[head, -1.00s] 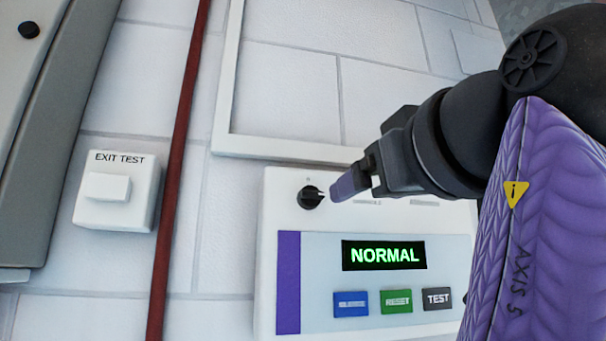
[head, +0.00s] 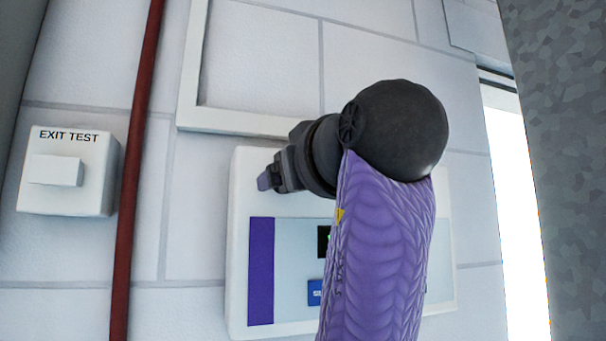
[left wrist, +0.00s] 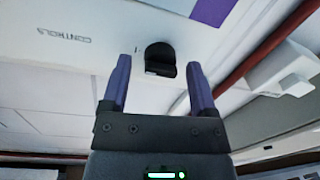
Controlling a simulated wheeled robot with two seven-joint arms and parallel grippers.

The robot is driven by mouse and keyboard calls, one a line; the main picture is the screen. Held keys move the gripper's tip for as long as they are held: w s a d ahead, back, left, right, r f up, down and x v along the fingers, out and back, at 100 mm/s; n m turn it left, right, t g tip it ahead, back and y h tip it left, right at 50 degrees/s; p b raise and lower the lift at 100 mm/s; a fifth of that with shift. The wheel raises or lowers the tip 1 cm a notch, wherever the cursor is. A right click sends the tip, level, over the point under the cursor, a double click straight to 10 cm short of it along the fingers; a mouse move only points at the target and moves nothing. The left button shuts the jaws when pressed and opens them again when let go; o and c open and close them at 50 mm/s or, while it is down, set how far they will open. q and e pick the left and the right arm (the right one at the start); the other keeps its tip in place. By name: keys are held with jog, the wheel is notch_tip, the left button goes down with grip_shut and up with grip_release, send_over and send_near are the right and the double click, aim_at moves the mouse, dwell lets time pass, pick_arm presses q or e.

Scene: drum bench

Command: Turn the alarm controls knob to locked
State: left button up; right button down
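The alarm panel is a white box (head: 238,290) with a purple stripe on the wall. Its black alarm controls knob (left wrist: 160,58) shows in the left wrist view, beside the printed word CONTROLS. My left gripper (left wrist: 157,66) is open there, with one purple finger on each side of the knob. I cannot tell whether either finger touches it. In the head view my left gripper (head: 268,181) is over the panel's upper left and hides the knob. My arm covers most of the display and buttons. My right gripper is not in view.
The white EXIT TEST box (head: 70,172) is on the wall at the left. A red vertical pipe (head: 135,160) runs between it and the panel. A white frame (head: 240,121) is above the panel. A grey speckled surface (head: 560,150) stands at the right.

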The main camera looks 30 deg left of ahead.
pick_arm(q)
jog(key=shift+w+a, duration=0.1)
jog(key=shift+a, duration=0.15)
jog(key=c, duration=0.5)
grip_shut()
jog(key=shift+r+n+t+h, duration=0.15)
jog(key=shift+n+h, duration=0.25)
jog(key=shift+n, duration=4)
jog(key=shift+r+n+t+h, duration=0.15)
jog(key=shift+n+h, duration=0.25)
jog(key=shift+n, duration=4)
jog(key=shift+f, duration=0.1)
